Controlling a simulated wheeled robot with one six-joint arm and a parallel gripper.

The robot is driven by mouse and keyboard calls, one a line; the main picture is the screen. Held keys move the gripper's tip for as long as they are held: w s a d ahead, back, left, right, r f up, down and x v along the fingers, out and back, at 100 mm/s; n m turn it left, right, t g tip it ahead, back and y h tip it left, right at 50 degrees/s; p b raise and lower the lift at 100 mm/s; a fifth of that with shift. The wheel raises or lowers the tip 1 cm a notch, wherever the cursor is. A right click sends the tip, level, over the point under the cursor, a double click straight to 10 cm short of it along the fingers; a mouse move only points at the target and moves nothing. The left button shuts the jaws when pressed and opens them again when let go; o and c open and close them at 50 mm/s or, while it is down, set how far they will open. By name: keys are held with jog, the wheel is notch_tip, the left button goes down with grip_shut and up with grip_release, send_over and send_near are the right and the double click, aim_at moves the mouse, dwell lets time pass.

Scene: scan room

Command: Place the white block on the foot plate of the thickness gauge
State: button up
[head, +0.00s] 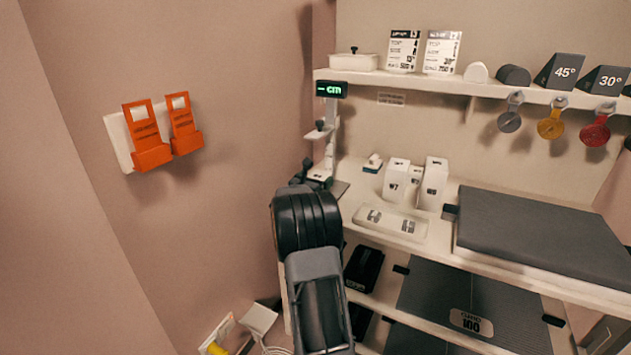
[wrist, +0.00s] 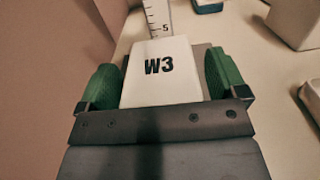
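The white block marked W3 (wrist: 160,75) sits between the two green finger pads of my gripper (wrist: 165,85) in the wrist view. A grey plate edge, probably the foot plate (wrist: 202,50), shows beside and behind the block. Whether the block rests on it is unclear. The gauge's scale (wrist: 157,18) stands just behind the block. In the head view the thickness gauge (head: 331,135) has a lit green display, and my arm hides the block and most of its foot.
White blocks (head: 433,183) stand right of the gauge, near a small blue-and-white object (head: 373,163). A white tray (head: 390,222) lies in front of them, with a dark flat panel (head: 540,235) further right. An upper shelf (head: 440,84) overhangs the counter. The wall is close on the left.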

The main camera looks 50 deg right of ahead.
jog(key=shift+o, duration=0.3)
jog(key=shift+r, duration=0.15)
jog(key=s+a+n+t+y, duration=0.1)
jog(key=a+n+t+y, duration=0.45)
jog(key=a+n, duration=1.1)
jog(key=a+n+t+y, duration=0.2)
jog(key=a+n+y, duration=0.9)
jog(key=a, duration=0.8)
jog(key=s+a+f+n+g, duration=0.3)
jog(key=s+a+n+g, duration=0.1)
jog(key=s+n, duration=0.6)
jog(key=s+a+f+n+g, duration=0.3)
jog(key=s+a+n+g, duration=0.1)
jog(key=s+n, duration=0.6)
jog(key=n+g, duration=0.1)
jog(key=n, duration=0.2)
jog(key=shift+s+f+g+y, duration=0.2)
jog(key=shift+s+g+y, duration=0.15)
jog(key=shift+n, duration=0.25)
